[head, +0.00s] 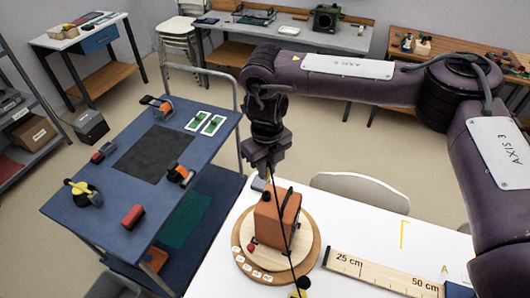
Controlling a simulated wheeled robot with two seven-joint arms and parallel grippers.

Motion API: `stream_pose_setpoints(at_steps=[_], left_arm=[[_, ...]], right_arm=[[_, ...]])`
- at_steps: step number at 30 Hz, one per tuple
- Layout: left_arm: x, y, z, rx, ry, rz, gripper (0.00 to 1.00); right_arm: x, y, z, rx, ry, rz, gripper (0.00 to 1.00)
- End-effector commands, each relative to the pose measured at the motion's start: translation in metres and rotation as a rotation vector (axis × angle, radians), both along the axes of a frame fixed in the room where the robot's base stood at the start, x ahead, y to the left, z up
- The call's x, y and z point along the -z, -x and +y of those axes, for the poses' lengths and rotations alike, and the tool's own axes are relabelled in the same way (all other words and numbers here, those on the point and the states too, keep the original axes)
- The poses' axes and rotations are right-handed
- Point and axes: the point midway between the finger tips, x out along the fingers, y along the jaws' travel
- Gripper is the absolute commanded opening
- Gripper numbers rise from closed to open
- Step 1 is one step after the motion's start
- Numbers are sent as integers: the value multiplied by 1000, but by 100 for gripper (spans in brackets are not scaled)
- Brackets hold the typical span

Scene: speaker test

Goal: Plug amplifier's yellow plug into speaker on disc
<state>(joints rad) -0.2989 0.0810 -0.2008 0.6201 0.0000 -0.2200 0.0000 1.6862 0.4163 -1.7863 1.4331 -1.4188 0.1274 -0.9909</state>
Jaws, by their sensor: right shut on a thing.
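An orange box-shaped speaker (276,220) stands on a round wooden disc (306,259) on the white table. My right gripper (262,176) points down just above and behind the speaker's top left. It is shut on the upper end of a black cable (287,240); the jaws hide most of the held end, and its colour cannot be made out. The cable runs down in front of the speaker to a small black and yellow piece (301,284) at the bottom edge, partly cut off. I cannot tell whether that piece is a plug. My left gripper is not in view.
A wooden ruler (382,275) and a dark blue object (458,290) lie on the table at the right. A white chair (362,186) stands behind it. A blue trolley (118,222) with several small devices stands at the left.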

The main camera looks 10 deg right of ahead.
Motion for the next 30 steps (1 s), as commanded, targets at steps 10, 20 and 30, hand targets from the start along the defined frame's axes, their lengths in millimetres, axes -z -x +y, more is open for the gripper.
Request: stream_pose_setpoints(at_steps=[10, 20, 30], left_arm=[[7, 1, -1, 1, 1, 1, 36], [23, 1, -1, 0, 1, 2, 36], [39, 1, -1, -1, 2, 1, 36]], right_arm=[[11, 0, 1, -22, 0, 0, 0], [34, 0, 0, -20, 0, 0, 0], [57, 0, 1, -19, -1, 0, 0]])
